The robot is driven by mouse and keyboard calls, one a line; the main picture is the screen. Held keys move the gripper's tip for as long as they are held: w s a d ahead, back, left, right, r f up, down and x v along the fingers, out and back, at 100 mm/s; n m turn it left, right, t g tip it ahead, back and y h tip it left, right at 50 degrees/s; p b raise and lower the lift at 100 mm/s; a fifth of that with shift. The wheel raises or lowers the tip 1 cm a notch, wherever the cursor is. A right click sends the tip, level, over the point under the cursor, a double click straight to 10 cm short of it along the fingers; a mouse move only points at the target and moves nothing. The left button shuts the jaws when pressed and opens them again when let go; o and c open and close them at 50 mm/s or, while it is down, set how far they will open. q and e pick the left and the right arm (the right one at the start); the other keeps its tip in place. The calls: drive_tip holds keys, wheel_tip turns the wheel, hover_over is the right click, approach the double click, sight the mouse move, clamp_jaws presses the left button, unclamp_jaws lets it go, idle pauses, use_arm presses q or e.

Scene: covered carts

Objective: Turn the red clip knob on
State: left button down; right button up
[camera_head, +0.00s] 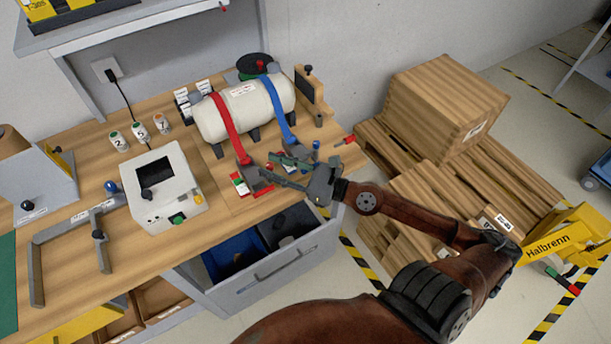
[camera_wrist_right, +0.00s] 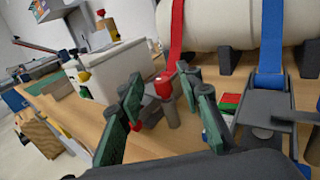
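A white tank (camera_head: 240,108) lies on the workbench with a red strap (camera_head: 226,128) and a blue strap (camera_head: 278,108) around it. The red strap runs down to a clip (camera_head: 256,182) at the bench's front. My right gripper (camera_head: 274,169) is over this clip, its fingers spread. In the wrist view the red clip knob (camera_wrist_right: 164,84) stands upright on a grey post, between and beyond the two open fingers (camera_wrist_right: 168,108). I see no clear contact. A red-green-white label (camera_head: 239,184) lies beside the clip. My left gripper is out of view.
A white box with a dark screen (camera_head: 163,190) stands left of the clip. A blue knob (camera_head: 316,145) is close to the right. An open drawer (camera_head: 277,266) juts out below the bench edge.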

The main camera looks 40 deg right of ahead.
drive_tip(key=v, duration=1)
drive_tip(key=shift+s, duration=0.25)
